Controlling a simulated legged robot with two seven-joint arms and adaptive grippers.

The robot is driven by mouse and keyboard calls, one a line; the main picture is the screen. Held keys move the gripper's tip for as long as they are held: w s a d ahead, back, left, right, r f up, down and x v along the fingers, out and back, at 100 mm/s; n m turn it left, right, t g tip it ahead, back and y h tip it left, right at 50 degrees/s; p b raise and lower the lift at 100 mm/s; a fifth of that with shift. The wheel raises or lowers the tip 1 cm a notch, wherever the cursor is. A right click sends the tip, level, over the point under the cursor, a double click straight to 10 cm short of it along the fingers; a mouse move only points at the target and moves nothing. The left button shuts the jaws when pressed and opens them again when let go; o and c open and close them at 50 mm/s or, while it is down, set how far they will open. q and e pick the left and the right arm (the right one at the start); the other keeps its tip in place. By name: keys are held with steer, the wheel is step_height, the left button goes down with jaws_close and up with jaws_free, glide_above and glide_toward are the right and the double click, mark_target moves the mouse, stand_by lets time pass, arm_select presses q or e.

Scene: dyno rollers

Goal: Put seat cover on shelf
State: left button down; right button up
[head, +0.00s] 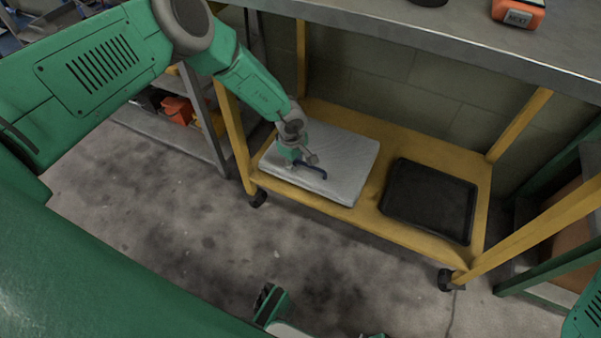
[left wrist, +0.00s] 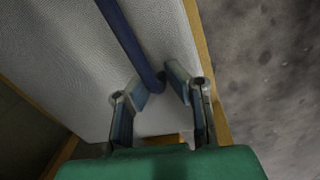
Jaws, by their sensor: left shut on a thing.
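The seat cover, a flat whitish textured pad (head: 345,158), lies on the left part of the yellow cart's lower shelf (head: 372,222). A dark blue bar-like handle (head: 312,170) shows on its top; the same bar crosses the left wrist view (left wrist: 128,40). My left gripper (head: 297,162) is down at the pad, shut on the blue handle near one end. In the left wrist view its two fingers (left wrist: 163,93) flank the bar's end, close above the pad (left wrist: 55,45). The exact contact is partly hidden.
A black tray-like pad (head: 430,200) lies on the shelf's right part. The grey tabletop (head: 420,45) overhangs the shelf, with an orange device (head: 518,12) on it. Yellow posts (head: 235,138) stand at the shelf's corners.

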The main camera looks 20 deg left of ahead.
arm_select(q)
steer(key=shift+a+f, duration=0.1)
steer(key=shift+f, duration=0.5)
step_height(320, 180, down, 3)
steer(key=shift+f+b, duration=0.15)
steer(key=shift+b, duration=0.8)
steer(key=c, duration=1.6)
jaws_free()
